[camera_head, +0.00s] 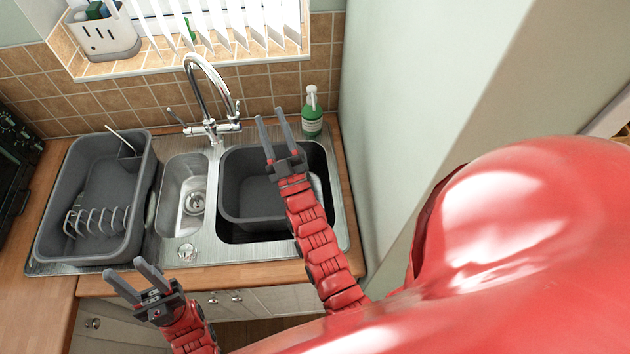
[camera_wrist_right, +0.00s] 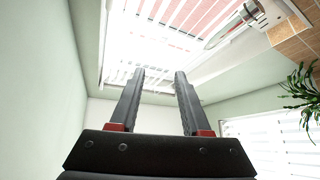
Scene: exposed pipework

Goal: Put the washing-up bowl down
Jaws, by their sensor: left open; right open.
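The grey washing-up bowl (camera_head: 245,200) sits inside the dark right-hand basin (camera_head: 240,235) of the steel sink. My right arm and gripper hide part of its right side. My right gripper (camera_head: 270,115) is open and empty, with its fingers over the back edge of the basin in the head view. In the right wrist view its two fingers (camera_wrist_right: 156,75) are spread with nothing between them. My left gripper (camera_head: 122,266) is open and empty, in front of the counter's front edge, below the drainer side. Neither gripper holds the bowl.
A chrome tap (camera_head: 213,95) stands behind the sink. A green soap bottle (camera_head: 312,118) stands at the back right. A small basin (camera_head: 182,195) and a grey dish rack (camera_head: 100,190) lie to the left. A pale wall (camera_head: 385,120) closes off the right.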

